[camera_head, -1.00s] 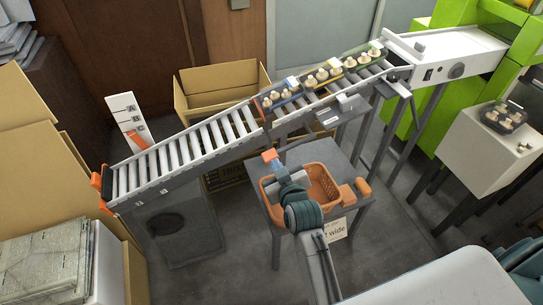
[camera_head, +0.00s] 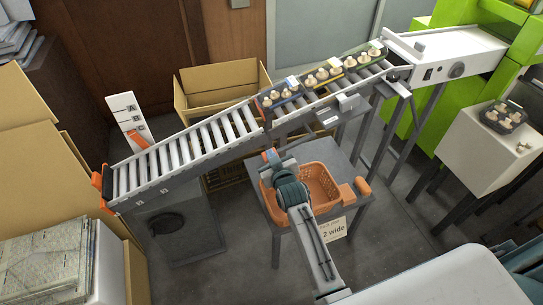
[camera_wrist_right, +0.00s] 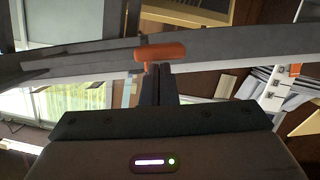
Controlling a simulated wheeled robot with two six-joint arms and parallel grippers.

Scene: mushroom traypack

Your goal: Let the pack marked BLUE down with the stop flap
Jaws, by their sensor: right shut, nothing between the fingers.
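The pack with the blue edge (camera_head: 283,99) holds pale mushrooms and sits lowest of three packs on the upper rollers. A yellow-edged pack (camera_head: 322,79) and a green-edged pack (camera_head: 362,59) sit above it. The stop flap is hard to make out below the blue pack. My right gripper (camera_head: 269,158) is below the conveyor's side rail, by an orange knob (camera_head: 271,153). In the right wrist view its fingers (camera_wrist_right: 158,80) are shut and empty, with the orange knob (camera_wrist_right: 160,52) just beyond their tips. I cannot tell if they touch. My left gripper is not in view.
The lower roller slope (camera_head: 190,150) is empty down to orange end pieces (camera_head: 103,187). An orange basket (camera_head: 325,188) stands on a grey table under my right arm. An open cardboard box (camera_head: 220,85) is behind the conveyor. Another pack (camera_head: 503,117) rests on a white stand.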

